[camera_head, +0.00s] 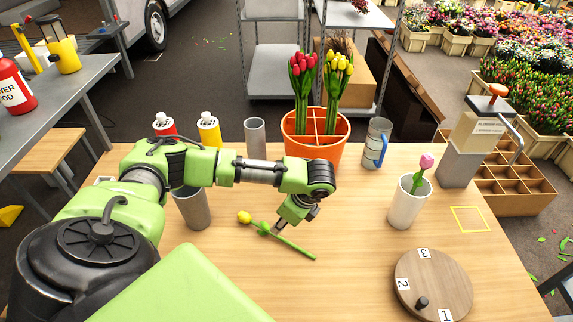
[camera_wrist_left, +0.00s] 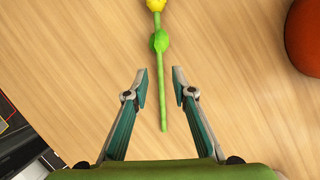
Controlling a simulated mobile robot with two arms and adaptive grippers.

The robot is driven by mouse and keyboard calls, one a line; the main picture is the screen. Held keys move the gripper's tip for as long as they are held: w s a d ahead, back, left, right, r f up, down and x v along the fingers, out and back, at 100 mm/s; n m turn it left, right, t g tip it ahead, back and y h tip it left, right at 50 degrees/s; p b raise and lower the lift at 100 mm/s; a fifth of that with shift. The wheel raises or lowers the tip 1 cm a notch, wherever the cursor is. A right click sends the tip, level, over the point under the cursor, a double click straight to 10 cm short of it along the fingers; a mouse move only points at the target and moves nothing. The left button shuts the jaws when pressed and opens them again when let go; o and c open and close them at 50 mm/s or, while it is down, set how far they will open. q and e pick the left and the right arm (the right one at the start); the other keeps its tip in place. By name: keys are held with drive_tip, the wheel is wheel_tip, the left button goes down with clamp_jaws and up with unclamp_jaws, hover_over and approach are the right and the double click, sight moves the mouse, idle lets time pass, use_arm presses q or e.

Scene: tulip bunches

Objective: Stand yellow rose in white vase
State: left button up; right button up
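The yellow rose (camera_head: 244,217) lies on the wooden table, its green stem slanting to the lower right. The white vase (camera_head: 405,207) stands upright to the right, with a pink tulip (camera_head: 425,163) in it. My left gripper (camera_head: 287,226) points down over the rose's stem. In the left wrist view my left gripper (camera_wrist_left: 162,89) is open, with the stem (camera_wrist_left: 163,105) running between its fingertips, apart from both. The rose's yellow head (camera_wrist_left: 156,5) is at that view's top edge. The height of the fingertips above the table is hard to tell. My right gripper is not seen.
An orange divided pot (camera_head: 315,146) with red and yellow tulips stands behind. Grey cylinders (camera_head: 255,138) (camera_head: 192,210) and a metal jug (camera_head: 376,144) stand nearby. A round numbered wooden disc (camera_head: 434,284) lies front right, below a yellow square outline (camera_head: 470,219).

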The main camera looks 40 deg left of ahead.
use_arm(q)
drive_tip(key=shift+o, duration=0.4)
drive_tip(key=v, duration=0.5)
drive_tip(key=shift+r+b, duration=0.15)
drive_tip(key=shift+b, duration=0.2)
drive_tip(key=p, duration=0.1)
approach(267, 230)
drive_tip(key=x, duration=0.3)
drive_tip(key=shift+w+d, duration=0.1)
drive_tip(key=shift+d, duration=0.1)
drive_tip(key=shift+a+f+p, duration=0.3)
drive_tip(key=shift+f+p, duration=0.05)
drive_tip(key=shift+f, duration=0.2)
drive_tip(key=p+x, duration=0.1)
drive_tip(key=x, duration=0.3)
drive_tip(key=shift+a+f, duration=0.25)
clamp_jaws()
